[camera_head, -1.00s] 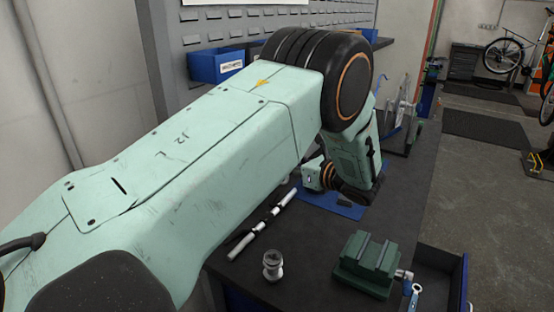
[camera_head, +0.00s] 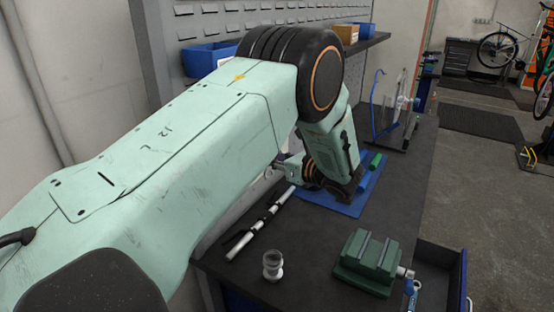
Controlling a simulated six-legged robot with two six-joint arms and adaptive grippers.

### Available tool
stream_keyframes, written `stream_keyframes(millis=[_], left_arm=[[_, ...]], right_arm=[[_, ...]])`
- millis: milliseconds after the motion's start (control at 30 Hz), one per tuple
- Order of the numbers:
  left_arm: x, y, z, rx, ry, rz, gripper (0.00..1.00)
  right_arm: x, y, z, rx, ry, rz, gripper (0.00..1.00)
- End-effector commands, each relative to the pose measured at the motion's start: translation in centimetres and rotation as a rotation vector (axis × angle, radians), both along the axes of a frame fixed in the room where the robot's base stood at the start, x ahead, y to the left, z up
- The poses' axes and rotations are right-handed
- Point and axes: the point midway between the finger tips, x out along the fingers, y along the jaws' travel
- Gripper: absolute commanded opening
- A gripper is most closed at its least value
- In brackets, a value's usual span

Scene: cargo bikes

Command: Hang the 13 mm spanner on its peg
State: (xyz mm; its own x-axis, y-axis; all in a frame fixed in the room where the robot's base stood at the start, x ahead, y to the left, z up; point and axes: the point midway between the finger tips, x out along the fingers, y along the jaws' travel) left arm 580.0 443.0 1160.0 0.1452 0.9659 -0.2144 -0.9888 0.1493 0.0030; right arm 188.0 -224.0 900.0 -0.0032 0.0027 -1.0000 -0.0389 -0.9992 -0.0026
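My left arm fills the left and middle of the view. Its wrist bends down over the blue mat (camera_head: 345,208) and back toward the wall. Its fingers are hidden behind the arm, so I cannot see whether they hold anything. The grey panel (camera_head: 222,27) with rows of small slots or holders stands behind the arm; its lower part is covered. I cannot pick out the 13 mm spanner or its peg. A small blue and silver tool-like piece (camera_head: 411,288) shows beside the vise, its kind and size unclear. My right gripper is not in view.
On the dark bench (camera_head: 330,240) are a green vise (camera_head: 366,262), a small glass jar (camera_head: 273,266) and a black and silver rod (camera_head: 260,225). A blue drawer (camera_head: 455,285) stands open at the right. A blue bin (camera_head: 205,59) sits on the shelf.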

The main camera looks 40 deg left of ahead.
Motion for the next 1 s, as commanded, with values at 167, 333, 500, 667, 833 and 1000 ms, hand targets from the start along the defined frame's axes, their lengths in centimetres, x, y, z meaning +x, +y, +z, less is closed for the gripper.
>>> stream_keyframes(millis=[167, 333, 500, 667, 833, 1000], left_arm=[[-0.1, 1.1, -0.1, 0.000, 0.000, 0.001, 0.00], [-0.2, 1.9, -0.1, 0.000, 0.000, 0.000, 0.00], [-0.3, 2.8, -0.2, 0.000, 0.000, 0.000, 0.00], [-0.4, 3.6, -0.3, 0.000, 0.000, 0.001, 0.00], [-0.5, 4.5, -0.4, 0.001, 0.000, 0.000, 0.00], [-0.6, 5.2, -0.7, 0.001, 0.000, 0.000, 0.00]], right_arm=[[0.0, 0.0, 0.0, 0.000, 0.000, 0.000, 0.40], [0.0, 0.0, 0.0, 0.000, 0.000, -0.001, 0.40], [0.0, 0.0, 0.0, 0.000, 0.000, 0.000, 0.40], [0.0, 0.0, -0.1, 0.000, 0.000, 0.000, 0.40], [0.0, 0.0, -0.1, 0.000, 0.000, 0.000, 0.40], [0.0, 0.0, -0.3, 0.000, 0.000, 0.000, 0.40]])
